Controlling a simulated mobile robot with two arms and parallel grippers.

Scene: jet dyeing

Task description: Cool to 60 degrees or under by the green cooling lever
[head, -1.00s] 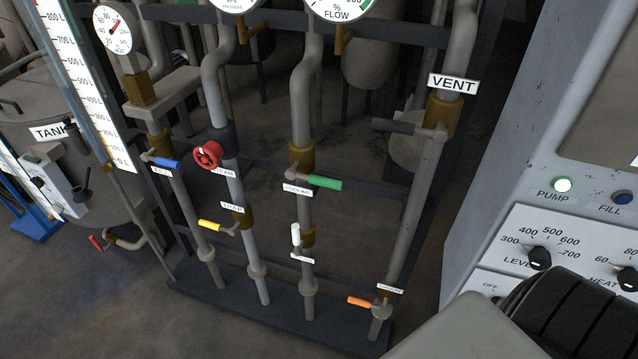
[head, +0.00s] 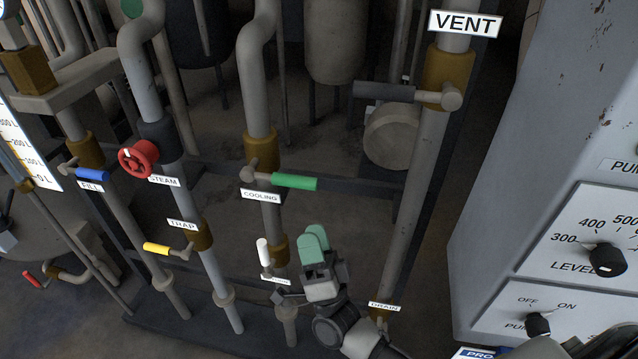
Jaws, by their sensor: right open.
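The green cooling lever (head: 295,181) points right, roughly level, from its valve on a grey vertical pipe. A white COOLING label (head: 261,196) sits just below it. My right gripper (head: 313,240), with green finger pads, is below and slightly right of the lever, apart from it in the picture. It is open and empty, with its fingertips pointing up toward the lever. The dial that would show a temperature is out of view. My left gripper is not in view.
The white lever (head: 263,252) is close to the left of my right gripper. A red steam handwheel (head: 138,158), blue fill lever (head: 92,175) and yellow trap lever (head: 157,248) are further left. The grey vent lever (head: 384,92) is above right. The control panel (head: 590,240) stands at right.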

